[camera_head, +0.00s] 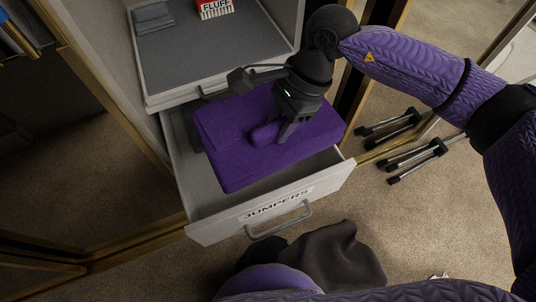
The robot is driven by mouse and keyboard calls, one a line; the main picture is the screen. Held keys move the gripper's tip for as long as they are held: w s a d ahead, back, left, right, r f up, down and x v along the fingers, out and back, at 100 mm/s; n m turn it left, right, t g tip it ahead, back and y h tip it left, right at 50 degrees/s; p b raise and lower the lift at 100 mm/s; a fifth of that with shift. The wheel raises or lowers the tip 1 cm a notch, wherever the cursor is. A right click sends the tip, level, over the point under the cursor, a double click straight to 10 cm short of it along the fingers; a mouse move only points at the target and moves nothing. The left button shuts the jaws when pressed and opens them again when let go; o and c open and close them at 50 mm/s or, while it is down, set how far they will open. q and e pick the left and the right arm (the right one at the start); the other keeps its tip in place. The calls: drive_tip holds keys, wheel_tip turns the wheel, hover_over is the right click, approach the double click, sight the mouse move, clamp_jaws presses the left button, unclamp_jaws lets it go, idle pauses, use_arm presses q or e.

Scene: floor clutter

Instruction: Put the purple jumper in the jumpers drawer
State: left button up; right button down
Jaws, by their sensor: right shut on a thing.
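The folded purple jumper (235,155) is in or just above the open jumpers drawer (195,185), whose white front carries a "JUMPERS" label and a grey handle (281,222). The jumper covers much of the drawer's inside, and its right corner reaches close to the drawer's right side. I cannot tell whether it rests on the drawer floor. My right gripper (284,138) comes down from above and is shut on a fold of the purple jumper near its middle. My left gripper is not in view.
Above is a grey-lined surface (190,75) with folded grey cloth (153,17) and a red "FLUFF" box (214,8). Dark cloth (338,258) lies on the carpet before the drawer.

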drive_tip(key=shift+m, duration=0.4)
drive_tip(key=f+b, duration=0.5)
drive_tip(key=f, duration=0.4)
drive_tip(key=f+b, duration=0.5)
drive_tip(key=f, duration=0.5)
drive_tip(key=shift+w+a, duration=0.1)
drive_tip(key=shift+w, duration=0.1)
drive_tip(key=shift+r, duration=0.2)
drive_tip(key=shift+c, duration=2.2)
unclamp_jaws()
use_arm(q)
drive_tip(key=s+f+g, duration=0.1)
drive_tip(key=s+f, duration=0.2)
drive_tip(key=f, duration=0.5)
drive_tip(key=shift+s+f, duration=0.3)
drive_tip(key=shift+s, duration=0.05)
use_arm(e)
drive_tip(key=shift+o, duration=0.2)
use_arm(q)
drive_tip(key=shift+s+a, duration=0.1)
